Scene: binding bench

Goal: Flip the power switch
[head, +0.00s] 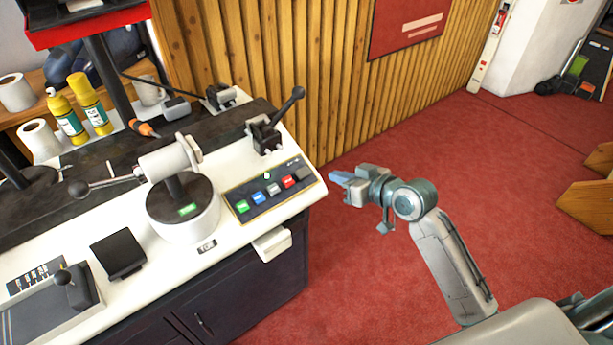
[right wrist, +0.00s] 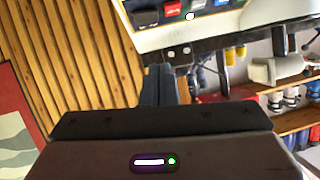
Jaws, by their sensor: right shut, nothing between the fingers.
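A dark panel (head: 238,194) with a row of coloured buttons lies near the right end of the white bench top. A small pale knob (head: 266,175) stands at the panel's far edge; it also shows in the right wrist view (right wrist: 190,16), near a red button (right wrist: 172,8). A black lever unit (head: 266,137) stands behind the panel, its arm tilted up to the right. I cannot tell which is the power switch. My right gripper (head: 338,179) is shut and empty, right of the bench and apart from it. Its blue fingers show in the right wrist view (right wrist: 158,84).
A white round-based device (head: 184,215) with a long handle stands left of the panel. A white box (head: 272,243) juts from the bench front. Glue bottles (head: 90,103) and paper rolls stand at the back left.

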